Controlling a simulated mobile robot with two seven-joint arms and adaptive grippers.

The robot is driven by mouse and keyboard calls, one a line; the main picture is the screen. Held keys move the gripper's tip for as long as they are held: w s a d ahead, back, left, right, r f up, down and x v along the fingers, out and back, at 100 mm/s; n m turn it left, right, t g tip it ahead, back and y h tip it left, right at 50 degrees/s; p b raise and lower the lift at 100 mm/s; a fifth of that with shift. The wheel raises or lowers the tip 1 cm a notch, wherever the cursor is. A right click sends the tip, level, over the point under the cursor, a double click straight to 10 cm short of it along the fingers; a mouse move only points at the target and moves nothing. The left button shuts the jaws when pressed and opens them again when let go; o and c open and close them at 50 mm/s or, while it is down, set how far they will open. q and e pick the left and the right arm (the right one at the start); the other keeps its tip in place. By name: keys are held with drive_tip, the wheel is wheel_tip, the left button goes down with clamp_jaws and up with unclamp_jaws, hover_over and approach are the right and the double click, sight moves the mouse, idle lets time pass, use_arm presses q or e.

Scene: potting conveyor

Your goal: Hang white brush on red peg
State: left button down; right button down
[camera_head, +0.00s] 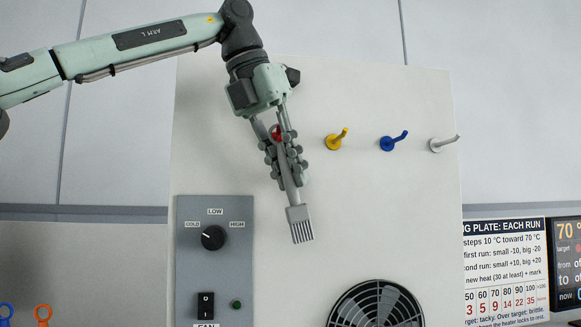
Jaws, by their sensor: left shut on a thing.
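My left gripper (287,165) is in front of the pale upright panel, pointing down, with its fingers shut on the white brush (299,222). The brush looks light grey-white and hangs down at a slight tilt, its ribbed head below the fingertips. The fingers hide much of its handle. The red peg (276,132) shows only as a small patch of red between the fingers. I cannot tell whether the brush touches the peg or is apart from it. My right gripper is not in view.
A yellow peg (337,139), a blue peg (393,141) and a white peg (442,143) stand bare to the right. Below are a control box (215,262) with a knob and a round fan grille (377,307). A sign (505,270) and a display (568,262) are at lower right.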

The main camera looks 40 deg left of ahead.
use_arm(q)
drive_tip(key=shift+a+f, duration=0.15)
drive_tip(key=shift+a, duration=0.1)
drive_tip(key=c, duration=1.4)
unclamp_jaws()
drive_tip(key=shift+a, duration=0.2)
drive_tip(key=shift+o, duration=0.2)
drive_tip(key=shift+d, duration=0.1)
drive_tip(key=shift+r, duration=0.3)
drive_tip(key=v, duration=1.1)
drive_tip(key=shift+s, duration=0.25)
drive_tip(key=shift+r, duration=0.1)
